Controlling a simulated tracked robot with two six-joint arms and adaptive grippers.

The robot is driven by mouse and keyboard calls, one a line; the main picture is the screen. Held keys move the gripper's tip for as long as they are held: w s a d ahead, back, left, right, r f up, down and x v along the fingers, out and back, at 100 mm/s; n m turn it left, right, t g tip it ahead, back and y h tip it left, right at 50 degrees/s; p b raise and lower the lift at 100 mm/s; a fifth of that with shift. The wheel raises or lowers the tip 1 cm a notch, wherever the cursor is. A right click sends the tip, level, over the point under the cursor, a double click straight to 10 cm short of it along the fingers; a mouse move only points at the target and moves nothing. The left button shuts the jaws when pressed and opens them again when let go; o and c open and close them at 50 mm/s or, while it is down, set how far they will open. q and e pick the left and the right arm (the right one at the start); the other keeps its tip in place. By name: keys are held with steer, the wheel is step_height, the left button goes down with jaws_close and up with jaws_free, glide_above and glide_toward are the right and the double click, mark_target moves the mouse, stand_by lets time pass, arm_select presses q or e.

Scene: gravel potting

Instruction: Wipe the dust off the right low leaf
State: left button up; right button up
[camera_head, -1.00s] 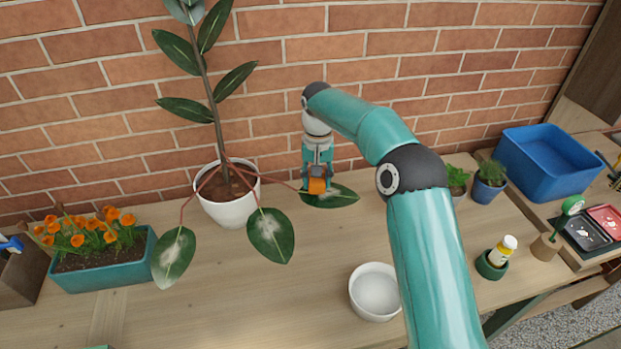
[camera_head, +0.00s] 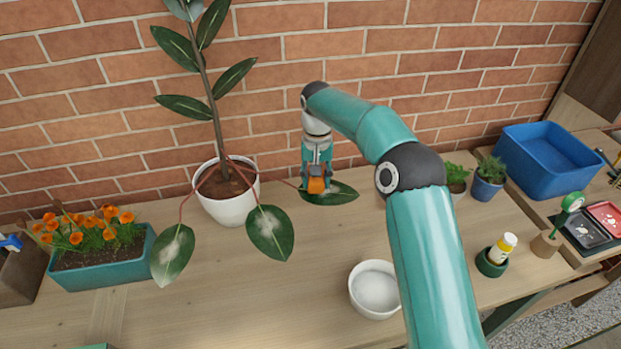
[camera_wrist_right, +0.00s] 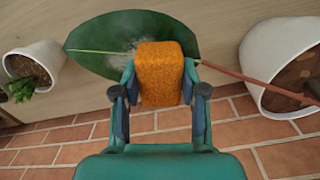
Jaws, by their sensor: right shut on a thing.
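The right low leaf (camera_head: 340,194) spreads out low to the right of the white pot, on a reddish stalk. My right gripper (camera_head: 317,180) is over the leaf's stalk-side part, shut on an orange sponge (camera_head: 316,186). In the right wrist view the sponge (camera_wrist_right: 160,75) sits between the fingers and overlaps the leaf (camera_wrist_right: 105,47). Pale dust shows on the leaf beside the sponge there. Whether the sponge presses on the leaf is hard to tell. My left gripper is not in view.
The white plant pot (camera_head: 230,205) stands left of the gripper. Two other low leaves, the middle (camera_head: 270,236) and left (camera_head: 172,258), carry pale dust. A white bowl (camera_head: 375,292) stands in front. Small potted herbs (camera_head: 488,182) and a blue tub (camera_head: 548,160) are right. The brick wall is close behind.

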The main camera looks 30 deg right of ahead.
steer(key=shift+f+b, duration=0.35)
steer(key=shift+f, duration=0.35)
